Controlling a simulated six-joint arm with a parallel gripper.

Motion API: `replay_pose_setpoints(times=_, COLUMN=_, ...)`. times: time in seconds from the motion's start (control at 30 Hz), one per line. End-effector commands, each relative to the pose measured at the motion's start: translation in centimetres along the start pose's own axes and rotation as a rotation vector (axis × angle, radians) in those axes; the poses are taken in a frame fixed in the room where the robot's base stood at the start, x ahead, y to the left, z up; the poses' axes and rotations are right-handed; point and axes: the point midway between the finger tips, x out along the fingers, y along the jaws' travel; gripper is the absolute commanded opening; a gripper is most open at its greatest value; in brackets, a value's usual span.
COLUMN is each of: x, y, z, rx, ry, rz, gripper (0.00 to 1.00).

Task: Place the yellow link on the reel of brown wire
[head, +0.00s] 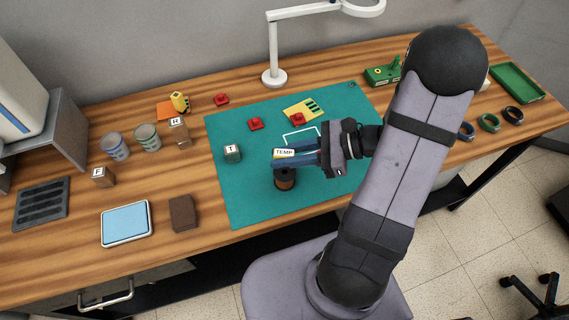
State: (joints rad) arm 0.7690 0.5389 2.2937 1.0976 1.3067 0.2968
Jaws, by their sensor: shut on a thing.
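The yellow link (284,153) shows as a small pale yellow piece marked TEMP at the tips of my gripper (283,160). My gripper has dark blue fingers that point left, and it is shut on the link. The fingers hide much of the link. The reel of brown wire (285,180) stands upright on the green mat near its front edge, just below the fingertips in the picture. The fingers overlap the top of the reel. I cannot tell whether the link touches the reel or hangs above it.
A brown block (183,213) and a blue-topped tray (126,223) lie to the left. The mat's front left is clear.

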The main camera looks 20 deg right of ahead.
Motion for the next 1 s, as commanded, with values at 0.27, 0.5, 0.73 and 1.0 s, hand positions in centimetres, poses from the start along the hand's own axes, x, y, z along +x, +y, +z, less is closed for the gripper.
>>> replay_pose_setpoints(times=0.27, x=1.0, y=0.0, z=-2.4, rx=0.005, ry=-0.002, rz=0.001, gripper=0.0)
replay_pose_setpoints(times=0.5, x=1.6, y=0.0, z=-3.8, rx=0.001, ry=0.0, rz=0.0, gripper=0.0)
replay_pose_setpoints(times=0.73, x=1.6, y=0.0, z=-3.8, rx=0.0, ry=0.0, rz=0.0, gripper=0.0)
replay_pose_setpoints(times=1.0, x=1.7, y=0.0, z=-4.0, rx=0.0, ry=0.001, rz=0.0, gripper=0.37)
